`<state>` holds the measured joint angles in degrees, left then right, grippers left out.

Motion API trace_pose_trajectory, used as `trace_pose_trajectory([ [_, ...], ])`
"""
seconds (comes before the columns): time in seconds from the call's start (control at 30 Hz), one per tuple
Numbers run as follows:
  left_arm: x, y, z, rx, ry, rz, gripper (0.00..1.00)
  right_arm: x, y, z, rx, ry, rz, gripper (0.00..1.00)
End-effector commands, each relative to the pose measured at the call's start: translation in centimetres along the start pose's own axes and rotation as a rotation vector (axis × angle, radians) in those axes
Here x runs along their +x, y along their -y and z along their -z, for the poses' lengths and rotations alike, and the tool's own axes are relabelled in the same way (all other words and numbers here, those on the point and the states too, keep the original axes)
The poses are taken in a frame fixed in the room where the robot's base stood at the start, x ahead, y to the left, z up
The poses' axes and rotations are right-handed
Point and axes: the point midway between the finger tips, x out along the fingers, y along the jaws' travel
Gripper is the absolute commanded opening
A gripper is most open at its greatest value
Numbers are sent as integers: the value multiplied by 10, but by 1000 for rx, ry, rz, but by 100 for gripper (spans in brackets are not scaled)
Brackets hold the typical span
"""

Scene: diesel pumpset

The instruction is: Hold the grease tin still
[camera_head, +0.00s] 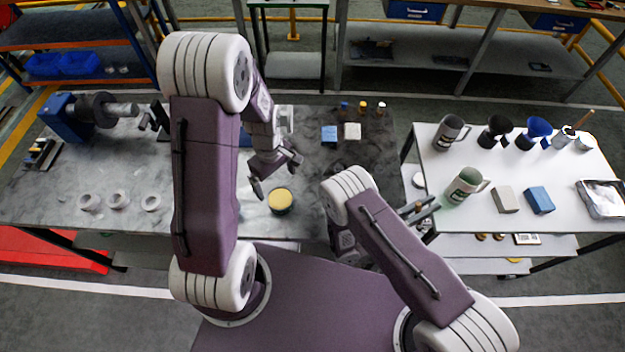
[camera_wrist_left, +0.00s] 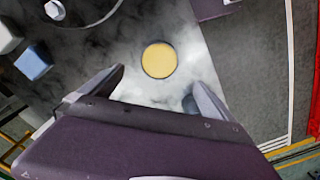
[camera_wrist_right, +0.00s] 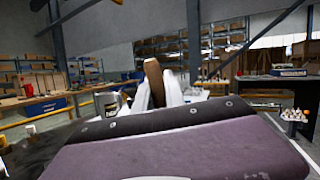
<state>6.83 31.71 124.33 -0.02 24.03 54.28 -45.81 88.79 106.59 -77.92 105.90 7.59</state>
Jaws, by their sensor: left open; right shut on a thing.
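The grease tin, taken to be the round tin with the yellow top (camera_head: 281,201), stands on the grey marbled table near its front edge. It also shows in the left wrist view (camera_wrist_left: 159,60), ahead of and between the fingers, touching neither as far as I can see. My left gripper (camera_head: 275,173) is open and empty, just behind and above the tin. My right gripper (camera_head: 420,211) is shut on a brown, wood-coloured handle (camera_wrist_right: 153,80), near the white table's left edge. The far end of that handled thing is hidden.
White rings (camera_head: 118,200) and a blue machine (camera_head: 62,118) are on the left of the marbled table. A blue block (camera_head: 329,133) and a pale block (camera_head: 352,131) lie behind the tin. The white table (camera_head: 535,170) holds jugs, funnels, blocks and a metal tray (camera_head: 603,197).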

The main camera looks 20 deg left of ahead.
Motion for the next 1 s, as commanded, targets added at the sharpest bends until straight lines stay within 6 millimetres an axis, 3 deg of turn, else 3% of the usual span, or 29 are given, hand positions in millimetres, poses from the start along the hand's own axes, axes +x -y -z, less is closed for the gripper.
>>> trace_pose_trajectory([
  [0.17,16,1,-1,1,2,3,100,1,0,-2,0,0,0,0],
  [0.4,70,1,-1,2,4,5,100,2,1,-6,0,0,0,0],
  [0.6,105,0,-1,2,2,2,100,3,2,-10,0,0,0,0],
  [0.73,116,0,0,2,0,0,100,4,2,-10,0,0,0,0],
  [1.0,119,0,0,2,-1,-1,100,4,2,-10,0,0,0,0],
])
